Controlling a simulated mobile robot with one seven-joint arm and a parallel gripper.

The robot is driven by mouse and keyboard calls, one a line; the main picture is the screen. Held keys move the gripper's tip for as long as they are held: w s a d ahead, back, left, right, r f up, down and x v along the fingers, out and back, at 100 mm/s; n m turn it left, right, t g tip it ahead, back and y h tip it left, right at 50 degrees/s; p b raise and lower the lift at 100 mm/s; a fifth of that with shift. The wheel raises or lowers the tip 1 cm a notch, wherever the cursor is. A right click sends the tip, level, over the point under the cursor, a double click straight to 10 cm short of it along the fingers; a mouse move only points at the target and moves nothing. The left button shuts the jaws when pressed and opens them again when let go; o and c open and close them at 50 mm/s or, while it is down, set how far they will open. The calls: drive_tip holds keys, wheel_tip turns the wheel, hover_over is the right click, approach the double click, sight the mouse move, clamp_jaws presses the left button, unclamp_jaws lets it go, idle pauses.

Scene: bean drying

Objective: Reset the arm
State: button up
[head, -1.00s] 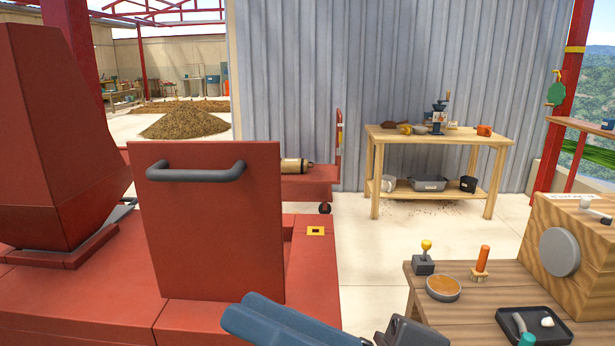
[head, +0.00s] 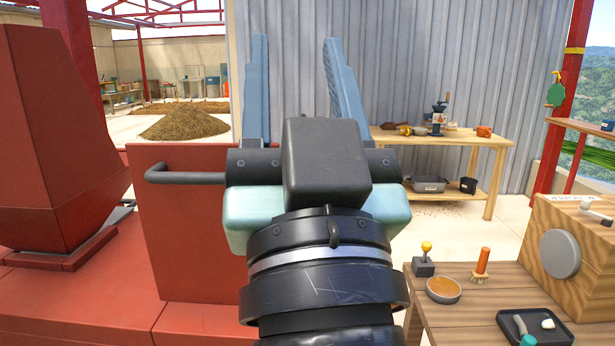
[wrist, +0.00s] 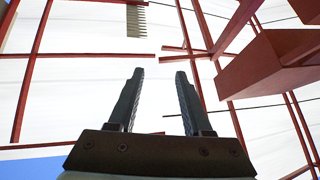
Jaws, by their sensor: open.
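My gripper (head: 300,90) is raised in the middle of the head view, its two blue fingers pointing up and spread apart. Nothing is between them. In the wrist view my gripper (wrist: 158,95) also shows two separate dark fingers, with the roof behind them. In the head view it stands in front of the red panel with a grey handle (head: 190,178) and hides the panel's right part. It also covers the left end of the far wooden table.
A near wooden table (head: 460,312) at lower right carries a bowl (head: 443,290), a brush (head: 482,264), a black tray (head: 510,330) and a wooden box (head: 585,240). The far wooden table (head: 440,138) holds a grinder (head: 438,118). Red beams (wrist: 235,30) show overhead.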

drive_tip(key=s+r+t+h+p, duration=0.2)
drive_tip(key=s+r+p, duration=0.1)
drive_tip(key=r+p, duration=1.3)
wheel_tip(320, 180, up, 3)
drive_tip(key=shift+s+d+m+h, duration=0.25)
drive_tip(key=shift+s+m+h, duration=0.05)
